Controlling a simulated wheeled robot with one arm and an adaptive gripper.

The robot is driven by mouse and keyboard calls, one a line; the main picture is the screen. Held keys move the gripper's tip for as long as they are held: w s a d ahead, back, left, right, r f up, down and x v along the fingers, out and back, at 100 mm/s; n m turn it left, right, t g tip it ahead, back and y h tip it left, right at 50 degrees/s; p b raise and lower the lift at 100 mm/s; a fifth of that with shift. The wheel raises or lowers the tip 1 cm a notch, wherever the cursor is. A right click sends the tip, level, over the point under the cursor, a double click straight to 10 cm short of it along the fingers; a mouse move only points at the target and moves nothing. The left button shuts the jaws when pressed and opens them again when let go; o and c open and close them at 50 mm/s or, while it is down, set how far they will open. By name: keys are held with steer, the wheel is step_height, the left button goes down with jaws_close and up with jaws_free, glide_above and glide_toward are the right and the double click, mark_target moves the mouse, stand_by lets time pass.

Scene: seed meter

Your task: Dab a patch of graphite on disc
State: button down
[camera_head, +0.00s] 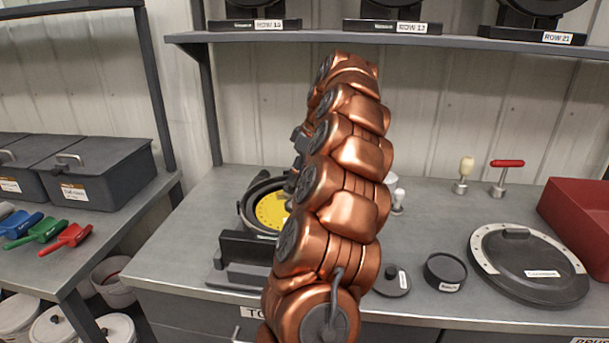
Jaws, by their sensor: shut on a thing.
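A yellow disc (271,210) sits in a round dark housing (246,211) on the workbench, partly hidden by my copper-coloured arm. My gripper (291,184) shows only as dark parts beside the arm, near the disc's upper right edge. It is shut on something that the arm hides. I cannot tell whether it touches the disc. An open dark round pot (445,270) with a small unreadable label stands right of the arm. A dark round lid (393,281) with a knob lies left of the pot. I cannot read whether the pot holds graphite.
A white-knobbed tool (398,198), a cream-handled tool (463,175) and a red T-handled tool (505,177) stand behind. A large dark round cover (527,272) and red bin (585,222) are at right. A shelf (400,40) hangs above. A dark stand (243,258) is in front.

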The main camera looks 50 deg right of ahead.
steer(key=shift+w+a, duration=1.4)
steer(key=shift+w, duration=0.05)
steer(key=shift+r, duration=0.1)
steer(key=shift+r+p, duration=1.55)
steer(key=shift+r, duration=1.4)
steer(key=shift+r+p, duration=1)
steer(key=shift+r, duration=0.5)
